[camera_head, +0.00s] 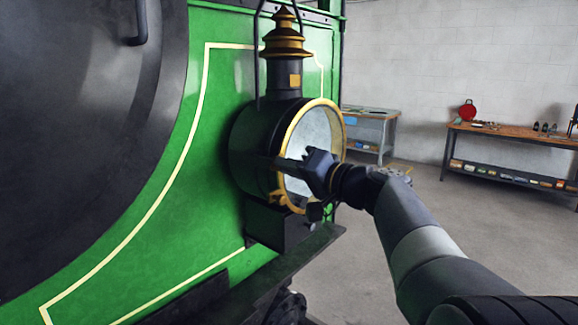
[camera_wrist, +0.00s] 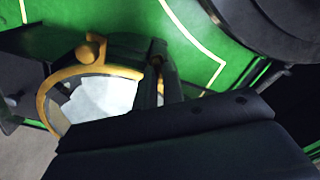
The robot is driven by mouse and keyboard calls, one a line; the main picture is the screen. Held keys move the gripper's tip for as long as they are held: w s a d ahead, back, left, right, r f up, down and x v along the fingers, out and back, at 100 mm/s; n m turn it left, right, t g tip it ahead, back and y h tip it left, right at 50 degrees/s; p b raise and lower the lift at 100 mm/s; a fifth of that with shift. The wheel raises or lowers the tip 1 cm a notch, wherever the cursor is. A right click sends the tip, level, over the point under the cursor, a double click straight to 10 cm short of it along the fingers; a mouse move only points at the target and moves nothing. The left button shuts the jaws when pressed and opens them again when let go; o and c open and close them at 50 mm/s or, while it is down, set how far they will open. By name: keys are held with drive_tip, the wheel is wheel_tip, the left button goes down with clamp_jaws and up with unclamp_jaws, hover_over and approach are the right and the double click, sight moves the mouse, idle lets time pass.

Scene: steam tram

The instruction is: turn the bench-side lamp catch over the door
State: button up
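The lamp (camera_head: 262,150) is a black drum with a brass-rimmed round glass door (camera_head: 300,135), fixed to the green front of the tram. A brass fitting (camera_head: 278,198) sits at the lower left of the rim; I cannot tell whether it is the catch. In the wrist view a round brass knob (camera_wrist: 88,50) stands on the rim. My gripper (camera_head: 278,166) is in front of the door, its fingers reaching across the rim's left side. In the wrist view the fingers (camera_wrist: 162,75) lie close together beside the rim. Whatever is between them is hidden.
A black step (camera_head: 265,270) runs below the lamp. The large dark round boiler front (camera_head: 80,130) stands at left. The floor at right is clear.

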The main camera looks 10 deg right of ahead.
clamp_jaws()
drive_tip(key=shift+m+b, duration=0.55)
drive_tip(key=shift+m, duration=3.05)
drive_tip(key=shift+o, duration=2.4)
unclamp_jaws()
drive_tip(key=shift+d+f, duration=0.1)
